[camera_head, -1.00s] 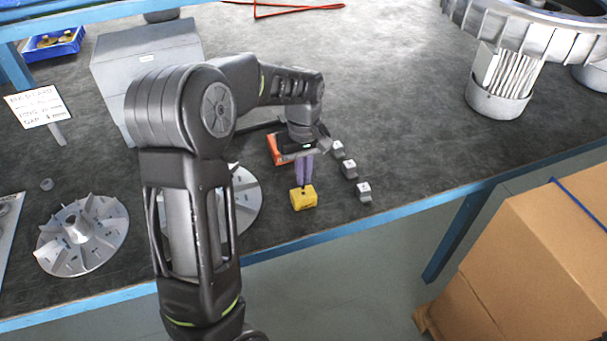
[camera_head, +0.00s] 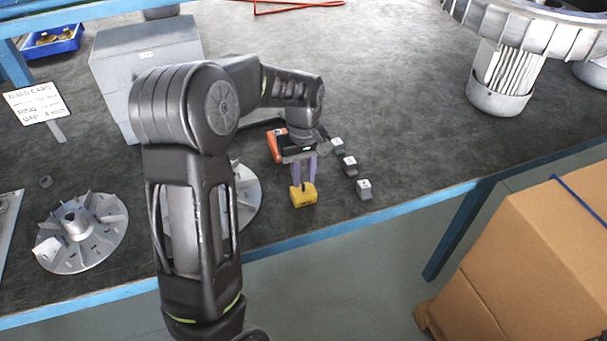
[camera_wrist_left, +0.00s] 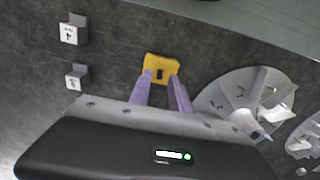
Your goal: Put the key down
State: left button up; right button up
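A yellow block (camera_head: 303,195) with a dark slot-like mark in its top sits on the bench near the front edge. It also shows in the wrist view (camera_wrist_left: 161,67). My left gripper (camera_head: 304,180) points down over it. Its two purple fingers are apart, with tips at the block's top; in the wrist view they (camera_wrist_left: 161,77) stand either side of the dark mark. No separate key is clearly visible; I cannot tell whether the dark spot is the key standing in the block or just an opening. My right gripper is not in view.
Small grey labelled blocks (camera_head: 364,189) stand in a row right of the gripper. A bladed grey disc (camera_head: 246,197) lies left, partly behind my arm; another impeller (camera_head: 80,236) lies further left. A grey box (camera_head: 146,55) stands behind. Free bench lies to the right.

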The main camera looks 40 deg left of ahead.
aim_at(303, 185)
pick_arm(q)
jog(key=shift+o, duration=0.2)
jog(key=shift+r, duration=0.15)
jog(key=shift+r+p, duration=0.3)
notch_tip(303, 185, up, 12)
jog(key=shift+r, duration=0.15)
dwell(0.8)
